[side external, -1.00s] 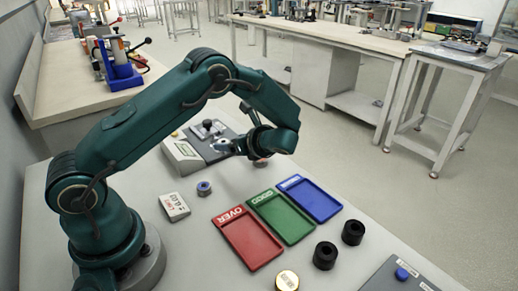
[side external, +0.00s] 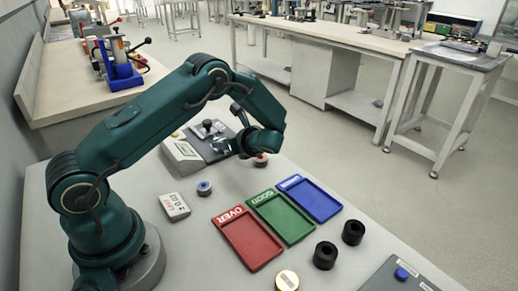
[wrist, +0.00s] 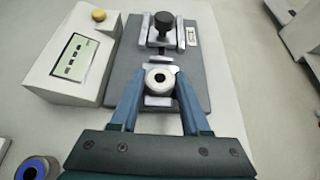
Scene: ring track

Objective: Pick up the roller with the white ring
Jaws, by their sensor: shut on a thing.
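The roller with the white ring (wrist: 159,79) is between the two blue fingers of my gripper (wrist: 160,88) in the wrist view, which touch it from both sides. Its white face with a dark centre hole points up at the camera. It is at the front edge of the dark plate of a gauge fixture (wrist: 190,85); I cannot tell whether it rests there or is lifted. In the side view my gripper (side external: 228,148) is low over the fixture, and the roller is too small and hidden to make out.
A roller with a blue ring (side external: 204,188) stands in front; a reddish one (side external: 261,160) stands right of my gripper. Red (side external: 248,240), green (side external: 281,218) and blue (side external: 312,201) trays lie further right. A display box (wrist: 75,58) flanks the fixture. Black cylinders (side external: 325,255) stand near the trays.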

